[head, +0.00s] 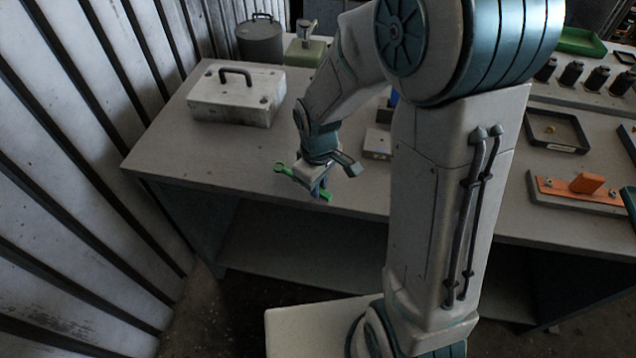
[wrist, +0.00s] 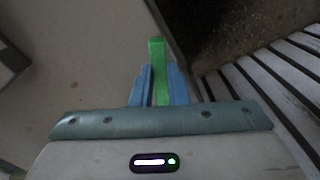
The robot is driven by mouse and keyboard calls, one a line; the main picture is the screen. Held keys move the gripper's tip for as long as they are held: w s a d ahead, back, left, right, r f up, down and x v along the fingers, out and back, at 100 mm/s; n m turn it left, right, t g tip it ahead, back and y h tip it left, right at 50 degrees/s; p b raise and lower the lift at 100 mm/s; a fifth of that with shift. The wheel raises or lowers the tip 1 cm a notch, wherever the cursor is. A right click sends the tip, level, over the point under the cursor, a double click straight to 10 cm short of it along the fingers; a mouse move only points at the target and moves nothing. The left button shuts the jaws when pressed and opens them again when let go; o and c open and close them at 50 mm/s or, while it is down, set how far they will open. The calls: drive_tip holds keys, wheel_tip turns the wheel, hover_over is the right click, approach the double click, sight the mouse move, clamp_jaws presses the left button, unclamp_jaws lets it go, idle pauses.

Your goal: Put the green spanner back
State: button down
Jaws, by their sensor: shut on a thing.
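The green spanner (head: 283,169) is held in my gripper (head: 320,190), near the front edge of the workbench in the head view. Its open-looking end sticks out to the left of the jaws and its other end shows to the right. In the wrist view the green spanner (wrist: 157,52) runs between the two blue fingers of my gripper (wrist: 159,85) and reaches past their tips. The fingers are shut on it. The head view does not clearly show how high it is above the bench.
The workbench (head: 160,150) has a white case with a dark handle (head: 237,95) at left. A grey pot (head: 260,40) and a green-based device (head: 306,52) stand behind. At right are a dark tray (head: 553,131), an orange piece on a plate (head: 572,190) and several black cylinders (head: 571,74). A slatted wall (head: 70,130) borders the left.

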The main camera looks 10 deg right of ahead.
drive_tip(key=shift+f+b, duration=0.5)
drive_tip(key=shift+f, duration=0.15)
drive_tip(key=c, duration=0.9)
unclamp_jaws()
drive_tip(key=shift+o, duration=0.2)
drive_tip(key=shift+r, duration=0.1)
wheel_tip(320, 180, up, 8)
drive_tip(key=p, duration=0.6)
drive_tip(key=s+d+r+m+t, duration=0.1)
drive_tip(key=s+d+r+m, duration=0.3)
drive_tip(key=s+r, duration=0.2)
drive_tip(key=s+d+r+m+t, duration=0.2)
drive_tip(key=s+d+r+m, duration=0.2)
drive_tip(key=r, duration=0.5)
drive_tip(key=shift+s+m+t, duration=0.3)
drive_tip(key=shift+s+m, duration=0.2)
drive_tip(key=shift+s, duration=0.5)
